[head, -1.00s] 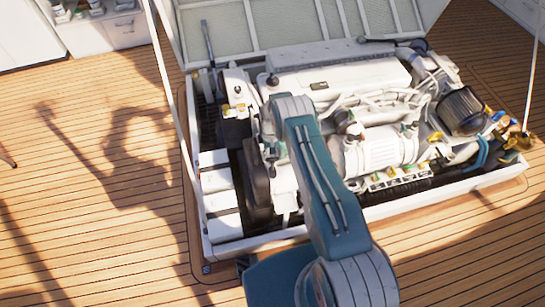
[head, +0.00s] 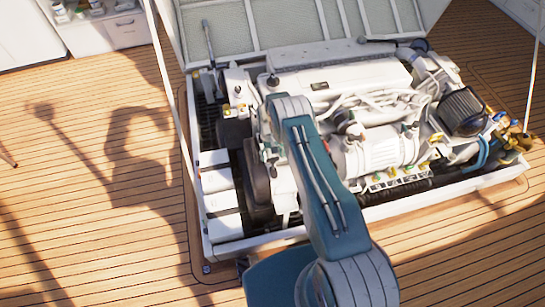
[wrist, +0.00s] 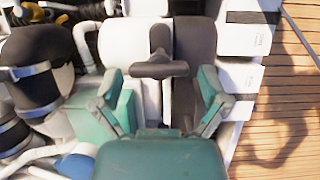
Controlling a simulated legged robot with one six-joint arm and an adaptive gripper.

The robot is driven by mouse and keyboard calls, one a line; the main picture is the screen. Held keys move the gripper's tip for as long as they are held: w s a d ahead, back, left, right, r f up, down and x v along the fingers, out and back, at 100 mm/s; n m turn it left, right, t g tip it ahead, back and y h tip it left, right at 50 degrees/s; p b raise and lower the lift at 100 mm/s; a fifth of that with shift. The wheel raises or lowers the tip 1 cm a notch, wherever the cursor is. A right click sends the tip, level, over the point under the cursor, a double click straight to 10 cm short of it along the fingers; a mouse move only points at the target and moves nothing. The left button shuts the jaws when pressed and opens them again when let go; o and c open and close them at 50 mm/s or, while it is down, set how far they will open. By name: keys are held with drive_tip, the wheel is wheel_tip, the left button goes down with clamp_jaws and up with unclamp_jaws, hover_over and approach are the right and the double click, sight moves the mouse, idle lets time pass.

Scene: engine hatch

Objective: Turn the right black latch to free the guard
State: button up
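A black T-shaped latch (wrist: 160,62) shows in the wrist view, its crossbar lying left to right over the seam of a white cover and a dark grey guard (wrist: 195,52). I cannot tell from its surroundings whether it is the right one. My gripper (wrist: 162,102) is open and empty, with one teal finger on each side below the crossbar. The fingers appear apart from the latch. In the head view the dark guard (head: 258,182) is at the engine's left front, partly behind my arm. My gripper is hidden there.
The white engine (head: 340,85) sits in a hatch opening with a white rim (head: 440,197). White boxes (head: 219,191) stand left of the guard. Hoses and a black filter (wrist: 32,60) lie left in the wrist view. Wooden deck (head: 90,210) surrounds the hatch.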

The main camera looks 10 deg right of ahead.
drive_tip(key=shift+s, duration=0.1)
drive_tip(key=v, duration=1.1)
drive_tip(key=shift+w+r, duration=0.3)
drive_tip(key=s+r+t, duration=0.2)
drive_tip(key=s+r, duration=0.2)
drive_tip(key=r, duration=1.3)
drive_tip(key=s+r+t, duration=0.3)
drive_tip(key=r, duration=1.4)
drive_tip(key=s+r+t, duration=0.2)
drive_tip(key=s+r, duration=0.8)
drive_tip(key=s, duration=0.4)
drive_tip(key=s+t, duration=0.3)
drive_tip(key=s, duration=1.2)
drive_tip(key=shift+f, duration=0.25)
